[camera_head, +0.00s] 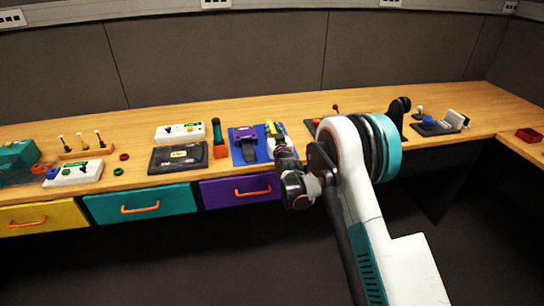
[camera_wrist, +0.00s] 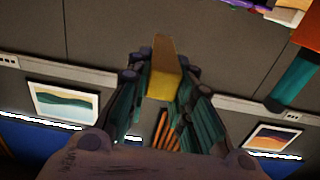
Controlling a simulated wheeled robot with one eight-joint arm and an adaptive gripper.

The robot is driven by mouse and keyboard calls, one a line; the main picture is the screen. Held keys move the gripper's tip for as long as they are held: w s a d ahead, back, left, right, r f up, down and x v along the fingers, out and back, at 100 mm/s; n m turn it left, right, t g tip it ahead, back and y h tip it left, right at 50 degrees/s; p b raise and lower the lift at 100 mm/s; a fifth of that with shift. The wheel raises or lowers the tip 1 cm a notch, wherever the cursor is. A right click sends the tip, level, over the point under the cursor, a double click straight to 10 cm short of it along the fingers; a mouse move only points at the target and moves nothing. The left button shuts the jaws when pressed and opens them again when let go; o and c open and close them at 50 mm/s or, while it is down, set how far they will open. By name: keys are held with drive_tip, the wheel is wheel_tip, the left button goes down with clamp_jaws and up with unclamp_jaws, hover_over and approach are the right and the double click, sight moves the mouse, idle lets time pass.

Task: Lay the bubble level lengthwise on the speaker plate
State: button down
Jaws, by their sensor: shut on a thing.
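My gripper (camera_wrist: 164,85) is shut on a yellow bar, which I take for the bubble level (camera_wrist: 163,82). The bar's end shows between the fingertips in the wrist view, and its far part is hidden. In the head view my gripper (camera_head: 284,152) is over the bench's front edge, right of a blue mat. Yellow parts (camera_head: 271,128) show just beyond the fingers there, but they are too small to tell apart. I cannot pick out the speaker plate with certainty; a pale surface beside the blue mat is partly hidden by my gripper.
The blue mat (camera_head: 236,151) carries a purple device (camera_head: 245,133). A black box (camera_head: 178,157), a teal-and-red upright tool (camera_head: 217,131) and white panels stand to the left. A red lever (camera_head: 336,108) and a grey device (camera_head: 454,119) stand to the right. Drawers with orange handles line the front.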

wheel_tip(320, 180, down, 11)
drive_tip(key=b, duration=0.3)
drive_tip(key=shift+r, duration=0.3)
drive_tip(key=c, duration=1.4)
unclamp_jaws()
drive_tip(key=shift+s, duration=0.1)
